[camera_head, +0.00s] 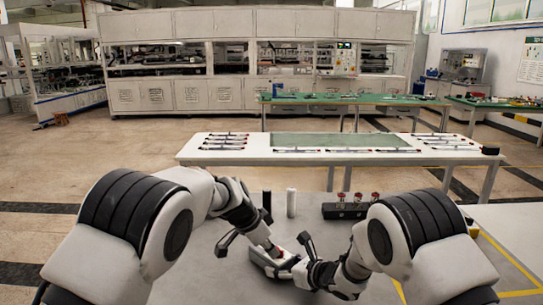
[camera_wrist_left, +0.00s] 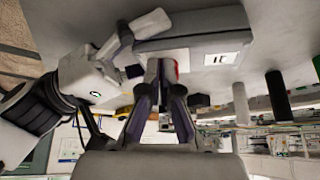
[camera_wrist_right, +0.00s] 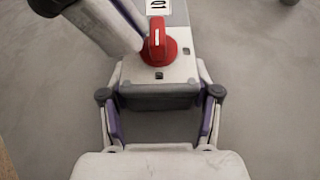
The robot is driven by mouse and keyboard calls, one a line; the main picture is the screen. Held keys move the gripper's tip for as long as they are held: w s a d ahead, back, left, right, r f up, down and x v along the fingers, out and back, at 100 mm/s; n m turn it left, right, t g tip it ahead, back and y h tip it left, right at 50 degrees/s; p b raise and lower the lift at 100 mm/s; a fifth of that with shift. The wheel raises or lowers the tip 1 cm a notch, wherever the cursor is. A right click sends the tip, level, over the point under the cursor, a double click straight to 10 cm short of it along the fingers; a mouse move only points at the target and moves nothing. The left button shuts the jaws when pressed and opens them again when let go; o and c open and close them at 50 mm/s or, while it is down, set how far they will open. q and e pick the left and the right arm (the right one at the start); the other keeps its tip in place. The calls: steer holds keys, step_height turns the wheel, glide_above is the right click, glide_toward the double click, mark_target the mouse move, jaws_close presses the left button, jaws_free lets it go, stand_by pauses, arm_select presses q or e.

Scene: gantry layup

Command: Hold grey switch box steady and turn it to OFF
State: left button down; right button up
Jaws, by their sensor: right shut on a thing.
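The grey switch box (camera_head: 265,259) lies on the near table between my two grippers. Its red knob (camera_wrist_right: 157,45) shows in the right wrist view, with the handle along the box's length. A white label with dark marks (camera_wrist_right: 159,7) sits beyond it. My right gripper (camera_wrist_right: 160,98) is shut on the near end of the box, one finger on each side. My left gripper (camera_wrist_left: 160,70) is at the knob, its fingertips close to the red part (camera_wrist_left: 180,67). Whether they touch or clasp it is unclear. The left finger partly covers the box in the right wrist view.
A black cylinder (camera_head: 267,201) and a white cylinder (camera_head: 291,203) stand behind the box. A dark block with several red-topped parts (camera_head: 345,211) is to their right. A long table with rods (camera_head: 330,155) stands beyond. Grey tabletop is free around the box.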

arm_select(q)
steer(key=shift+s, duration=0.1)
stand_by(0.4)
steer(key=shift+s+a, duration=0.25)
steer(key=shift+w+a+r, duration=0.75)
steer(key=shift+w+r, duration=0.25)
steer(key=shift+r, duration=2.45)
steer(key=shift+f, duration=3.5)
steer(key=shift+d, duration=0.6)
steer(key=shift+s+d, duration=0.1)
steer(key=shift+s, duration=0.1)
steer(key=shift+s+d, duration=0.3)
steer(key=shift+s, duration=0.1)
